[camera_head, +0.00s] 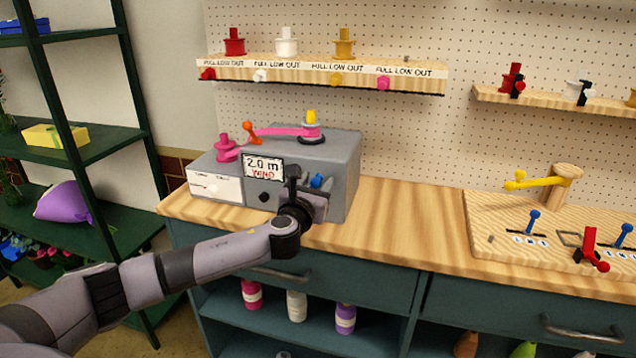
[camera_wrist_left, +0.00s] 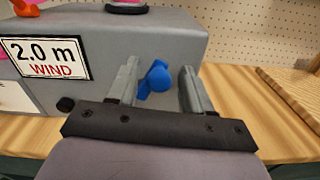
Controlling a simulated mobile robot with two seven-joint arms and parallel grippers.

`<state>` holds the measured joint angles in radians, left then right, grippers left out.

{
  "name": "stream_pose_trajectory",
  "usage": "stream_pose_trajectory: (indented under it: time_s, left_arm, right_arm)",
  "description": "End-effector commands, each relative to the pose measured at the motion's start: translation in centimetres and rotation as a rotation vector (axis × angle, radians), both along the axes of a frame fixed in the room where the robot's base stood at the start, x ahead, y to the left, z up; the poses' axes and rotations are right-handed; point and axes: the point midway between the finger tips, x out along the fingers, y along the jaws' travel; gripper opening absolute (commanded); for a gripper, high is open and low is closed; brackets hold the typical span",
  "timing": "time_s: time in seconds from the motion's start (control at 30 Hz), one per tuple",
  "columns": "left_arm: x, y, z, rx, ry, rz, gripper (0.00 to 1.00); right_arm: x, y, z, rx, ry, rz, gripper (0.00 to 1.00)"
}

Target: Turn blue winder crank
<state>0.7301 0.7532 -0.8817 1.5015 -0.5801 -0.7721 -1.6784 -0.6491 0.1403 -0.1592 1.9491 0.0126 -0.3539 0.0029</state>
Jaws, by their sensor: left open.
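The winder is a grey box (camera_head: 345,160) on the wooden counter, with a sign (camera_head: 262,167) reading "2.0 m WIND". Its blue crank (camera_head: 317,181) is on the front face, partly hidden by my gripper in the head view. My left gripper (camera_head: 305,187) is open in front of the winder's front face. In the wrist view its fingers (camera_wrist_left: 160,84) stand on either side of the crank, with a gap visible on the right. My right gripper is not in view.
On the winder are a pink spool (camera_head: 226,148), an orange knob (camera_head: 249,131) and a yellow-topped post (camera_head: 311,121). A shelf (camera_head: 320,76) with colored spools hangs above. Bare counter (camera_head: 405,215) lies to the right, before a wooden board (camera_head: 510,232) with levers.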

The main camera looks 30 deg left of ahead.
Motion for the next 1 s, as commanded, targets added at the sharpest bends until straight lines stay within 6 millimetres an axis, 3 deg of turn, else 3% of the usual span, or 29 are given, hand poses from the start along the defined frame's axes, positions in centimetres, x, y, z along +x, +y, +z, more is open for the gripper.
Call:
stream_pose_trajectory:
  time_s: [0.43,1.0]
  left_arm:
    - [-4.9,-1.3,-0.2,0.000,0.003,-0.005,0.50]
    - [-5.6,-1.5,-0.1,-0.001,0.002,-0.004,0.50]
  right_arm:
    - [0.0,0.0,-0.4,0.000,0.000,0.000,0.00]
    - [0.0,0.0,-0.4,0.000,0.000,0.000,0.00]
